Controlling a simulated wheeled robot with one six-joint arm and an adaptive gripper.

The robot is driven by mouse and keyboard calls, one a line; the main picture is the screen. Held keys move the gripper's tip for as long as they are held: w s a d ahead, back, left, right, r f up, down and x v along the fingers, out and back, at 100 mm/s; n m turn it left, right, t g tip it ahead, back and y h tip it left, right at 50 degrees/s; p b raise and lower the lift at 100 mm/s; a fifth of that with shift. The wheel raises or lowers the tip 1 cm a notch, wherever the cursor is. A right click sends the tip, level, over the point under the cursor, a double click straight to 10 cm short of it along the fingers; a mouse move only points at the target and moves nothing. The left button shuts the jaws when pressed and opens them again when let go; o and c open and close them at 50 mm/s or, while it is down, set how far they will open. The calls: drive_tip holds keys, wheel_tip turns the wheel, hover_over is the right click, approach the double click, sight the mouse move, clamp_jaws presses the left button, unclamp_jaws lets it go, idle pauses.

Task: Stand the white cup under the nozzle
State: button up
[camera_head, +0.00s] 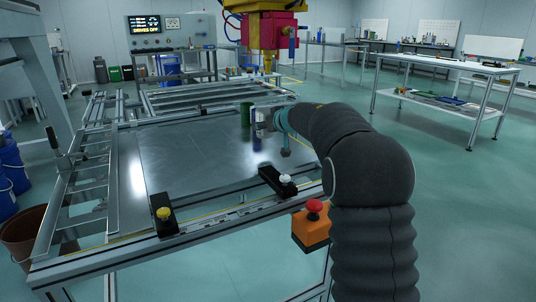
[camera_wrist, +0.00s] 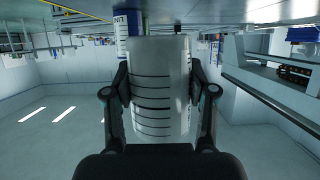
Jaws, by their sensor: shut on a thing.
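The white cup (camera_wrist: 160,95) fills the middle of the wrist view, pale with black graduation lines. My gripper (camera_wrist: 160,82) is shut on it, one finger on each side. In the head view the cup (camera_head: 261,116) shows small and white at the end of my arm, partly hidden by my gripper (camera_head: 268,121). The nozzle (camera_head: 268,64) hangs below a red and yellow head, behind and above the cup in that view. I cannot tell how high the cup is above the metal table (camera_head: 185,160).
A green can (camera_head: 246,114) stands just left of the cup. A blue and white can (camera_wrist: 121,35) shows behind the cup in the wrist view. Black clamps with a yellow knob (camera_head: 163,214) and a white knob (camera_head: 284,179) sit on the front rail. The table's left half is clear.

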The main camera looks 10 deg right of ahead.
drive_tip(key=shift+s+d+f+b, duration=0.15)
drive_tip(key=shift+s+f+b, duration=0.2)
drive_tip(key=shift+s, duration=0.25)
drive_tip(key=shift+s+d+f+b, duration=0.1)
drive_tip(key=shift+s+f+b, duration=0.1)
drive_tip(key=shift+s+f, duration=0.3)
wheel_tip(320, 180, down, 4)
drive_tip(key=b, duration=0.3)
drive_tip(key=shift+r, duration=0.2)
drive_tip(key=o, duration=0.8)
drive_tip(key=shift+o, duration=0.2)
